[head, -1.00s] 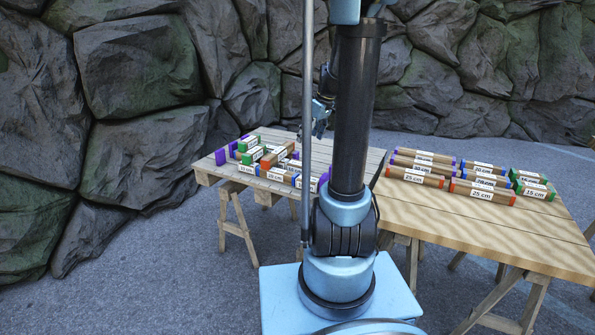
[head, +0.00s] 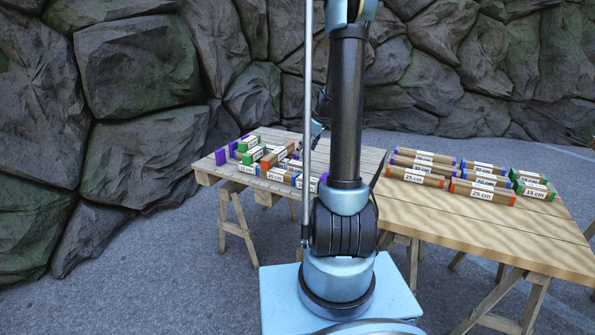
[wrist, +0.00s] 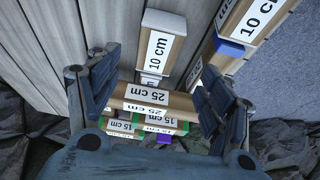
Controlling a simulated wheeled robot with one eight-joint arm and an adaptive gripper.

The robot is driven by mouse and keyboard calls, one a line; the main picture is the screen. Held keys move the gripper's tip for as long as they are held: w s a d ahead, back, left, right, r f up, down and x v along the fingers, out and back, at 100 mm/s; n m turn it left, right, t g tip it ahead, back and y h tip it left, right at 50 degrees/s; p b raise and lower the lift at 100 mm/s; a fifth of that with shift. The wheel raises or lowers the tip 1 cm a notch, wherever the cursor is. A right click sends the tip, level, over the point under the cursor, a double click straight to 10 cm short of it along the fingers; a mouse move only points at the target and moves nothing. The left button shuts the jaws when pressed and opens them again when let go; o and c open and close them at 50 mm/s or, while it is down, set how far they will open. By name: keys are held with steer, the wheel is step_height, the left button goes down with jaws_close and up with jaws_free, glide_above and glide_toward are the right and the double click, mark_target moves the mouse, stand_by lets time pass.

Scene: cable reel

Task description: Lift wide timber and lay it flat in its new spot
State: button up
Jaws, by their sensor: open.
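A wide timber labelled 25 cm (wrist: 150,97) lies across the middle of the wrist view, over other timbers. My gripper (wrist: 158,84) is open, with one finger near each end of this timber. The fingers cover its ends, and I cannot tell whether they touch it. In the head view, a red-orange-ended timber (head: 274,156) lies on the pile on the left table (head: 210,177); it looks like the same one, its label unreadable there. My gripper is mostly hidden behind my arm in the head view.
Green-ended 15 cm timbers (wrist: 118,126) lie below the wide one in the wrist view. A 10 cm timber (wrist: 160,45) and a blue-ended timber (wrist: 228,47) are close by. The right table (head: 470,233) holds rows of labelled timbers, its front half bare. A rock wall stands behind.

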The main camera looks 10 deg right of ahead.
mark_target(299, 163)
steer(key=x, duration=0.8)
steer(key=shift+w+f, duration=0.15)
steer(key=shift+w, duration=0.1)
steer(key=shift+x, duration=0.8)
steer(key=shift+f, duration=0.25)
steer(key=c, duration=1.2)
